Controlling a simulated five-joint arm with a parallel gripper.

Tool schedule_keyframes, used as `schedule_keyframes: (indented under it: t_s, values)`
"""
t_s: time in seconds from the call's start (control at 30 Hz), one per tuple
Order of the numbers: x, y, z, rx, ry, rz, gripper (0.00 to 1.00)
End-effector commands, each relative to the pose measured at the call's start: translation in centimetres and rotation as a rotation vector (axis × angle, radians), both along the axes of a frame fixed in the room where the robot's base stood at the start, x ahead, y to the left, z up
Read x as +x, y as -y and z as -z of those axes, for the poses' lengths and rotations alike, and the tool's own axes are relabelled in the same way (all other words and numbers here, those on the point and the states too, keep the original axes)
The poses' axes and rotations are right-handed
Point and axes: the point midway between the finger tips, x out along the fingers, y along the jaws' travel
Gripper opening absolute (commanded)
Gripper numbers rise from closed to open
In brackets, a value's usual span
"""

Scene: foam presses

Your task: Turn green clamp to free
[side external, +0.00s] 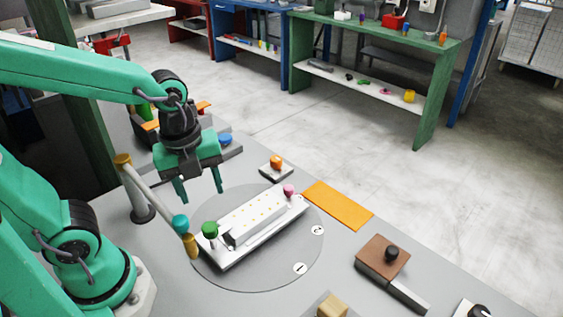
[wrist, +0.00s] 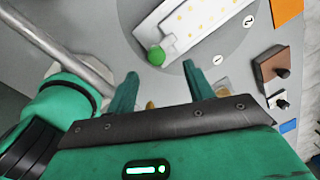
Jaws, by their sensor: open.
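The green clamp (side external: 210,230) is a round green knob at the near left end of a white fixture (side external: 262,220) on a grey round plate (side external: 265,279). In the wrist view the green clamp (wrist: 156,56) shows just beyond and between my fingertips. My gripper (side external: 201,197) is open and empty, above and behind the clamp in the side view. It also shows in the wrist view (wrist: 160,68), with its two fingers apart. A pink knob (side external: 289,190) is at the fixture's far end. The clamp's lower part is hidden in the wrist view.
An orange pad (side external: 338,205) lies right of the plate. A brown block with a black knob (side external: 383,258) sits further right.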

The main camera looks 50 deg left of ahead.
Motion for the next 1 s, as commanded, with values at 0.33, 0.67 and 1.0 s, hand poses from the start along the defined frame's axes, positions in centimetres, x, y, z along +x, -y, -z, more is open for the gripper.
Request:
schedule_keyframes:
  t_s: [0.33, 0.67, 1.0]
  values:
    - [-0.3, 0.9, 1.6, 0.040, -0.081, 0.447, 0.52]
    - [-0.4, 1.0, 1.8, 0.045, -0.095, 0.542, 0.52]
    - [-0.4, 1.0, 3.2, 0.045, -0.098, 0.539, 0.52]
